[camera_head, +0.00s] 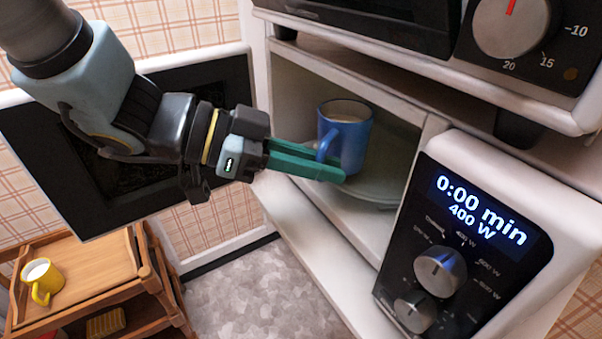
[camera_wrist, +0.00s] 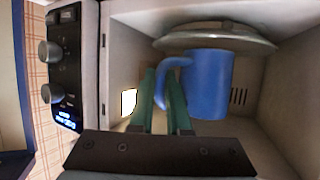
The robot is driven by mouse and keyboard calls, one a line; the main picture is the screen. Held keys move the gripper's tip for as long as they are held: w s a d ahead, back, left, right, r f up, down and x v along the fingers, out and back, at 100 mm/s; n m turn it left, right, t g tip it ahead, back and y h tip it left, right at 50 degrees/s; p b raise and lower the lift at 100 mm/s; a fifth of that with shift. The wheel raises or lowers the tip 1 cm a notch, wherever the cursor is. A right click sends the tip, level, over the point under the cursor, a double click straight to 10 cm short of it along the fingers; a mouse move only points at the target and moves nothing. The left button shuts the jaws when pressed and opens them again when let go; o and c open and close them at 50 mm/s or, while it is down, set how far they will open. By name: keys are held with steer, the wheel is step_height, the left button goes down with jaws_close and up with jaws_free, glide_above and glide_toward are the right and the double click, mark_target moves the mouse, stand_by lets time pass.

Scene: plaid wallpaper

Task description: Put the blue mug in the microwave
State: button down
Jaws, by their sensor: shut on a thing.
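The blue mug (camera_head: 349,139) is inside the open microwave (camera_head: 290,84), upright, with pale liquid in it. It is over or on the round turntable plate (camera_head: 372,188); I cannot tell whether its base touches the plate. My gripper (camera_head: 330,163) reaches in from the left with its green fingers shut on the mug's handle. In the wrist view the mug (camera_wrist: 208,84) is to the right of the fingertips (camera_wrist: 162,84), and its handle is between them. The microwave door (camera_head: 120,130) stands open to the left, behind my arm.
The control panel (camera_head: 462,250) with a lit display and knobs is to the right of the opening. Another appliance (camera_head: 420,30) with a dial is above. A wooden cart (camera_head: 85,275) with a yellow mug (camera_head: 42,281) stands at the lower left.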

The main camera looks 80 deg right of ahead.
mark_target(359, 153)
steer(key=s+d+b, duration=0.1)
steer(key=s+d, duration=0.5)
steer(key=shift+d+f+b, duration=0.1)
steer(key=shift+d+b, duration=0.15)
steer(key=shift+b, duration=0.15)
steer(key=shift+s+f, duration=0.1)
steer(key=shift+f, duration=0.45)
steer(key=shift+f, duration=0.4)
steer(key=c, duration=0.8)
jaws_free()
steer(key=shift+f, duration=0.1)
